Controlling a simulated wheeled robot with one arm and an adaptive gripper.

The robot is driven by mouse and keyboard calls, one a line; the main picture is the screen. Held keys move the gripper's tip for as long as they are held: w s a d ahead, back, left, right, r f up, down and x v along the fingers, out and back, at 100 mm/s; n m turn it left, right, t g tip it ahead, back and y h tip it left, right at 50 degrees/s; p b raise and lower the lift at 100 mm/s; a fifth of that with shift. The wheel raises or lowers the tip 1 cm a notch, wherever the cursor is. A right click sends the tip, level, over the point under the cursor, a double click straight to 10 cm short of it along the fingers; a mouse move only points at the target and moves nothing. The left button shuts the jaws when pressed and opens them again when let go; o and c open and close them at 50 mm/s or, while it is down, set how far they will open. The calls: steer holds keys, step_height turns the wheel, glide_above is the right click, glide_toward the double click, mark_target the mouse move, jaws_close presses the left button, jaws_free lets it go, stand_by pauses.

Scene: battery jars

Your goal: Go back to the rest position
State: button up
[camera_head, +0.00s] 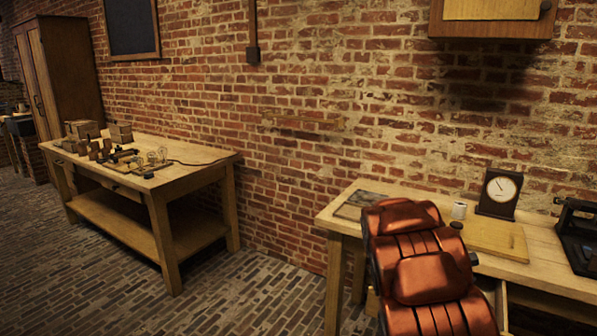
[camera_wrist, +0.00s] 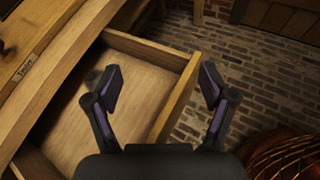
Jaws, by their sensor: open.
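My gripper (camera_wrist: 162,85) is open and empty in the wrist view, its two dark fingers spread wide. It hangs over a pulled-out wooden drawer (camera_wrist: 150,48) of the workbench. The drawer's bare floor shows between and left of the fingers. A dim round dark patch lies by the left finger; I cannot tell if it is an object or a shadow. In the head view my orange arm stands in front of the right workbench (camera_head: 548,262) and hides my gripper. Part of the open drawer (camera_head: 497,293) shows right of my arm.
The right workbench holds a white jar (camera_head: 459,210), a dial gauge (camera_head: 498,193), a wooden board (camera_head: 496,239), a flat dark plate (camera_head: 360,204) and a black device (camera_head: 578,236). A left bench (camera_head: 190,176) carries boxes and bulbs. The brick floor (camera_head: 245,300) between is clear.

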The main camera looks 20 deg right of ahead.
steer(key=s+a+f+m+y+b, duration=0.3)
steer(key=s+a, duration=0.4)
steer(key=a, duration=0.8)
steer(key=s+a+f+m+y+b, duration=0.1)
steer(key=s+a+m+y+b, duration=0.35)
steer(key=a, duration=1.15)
steer(key=s+a+f+m+y+b, duration=0.15)
steer(key=s+a+m+y, duration=0.35)
steer(key=s+a, duration=0.75)
steer(key=w+a+r+t+p, duration=0.1)
steer(key=w+a+r+p, duration=0.1)
steer(key=r+p, duration=1.6)
steer(key=shift+w+a+r+t, duration=0.2)
steer(key=shift+w+t, duration=0.2)
steer(key=shift+w, duration=0.3)
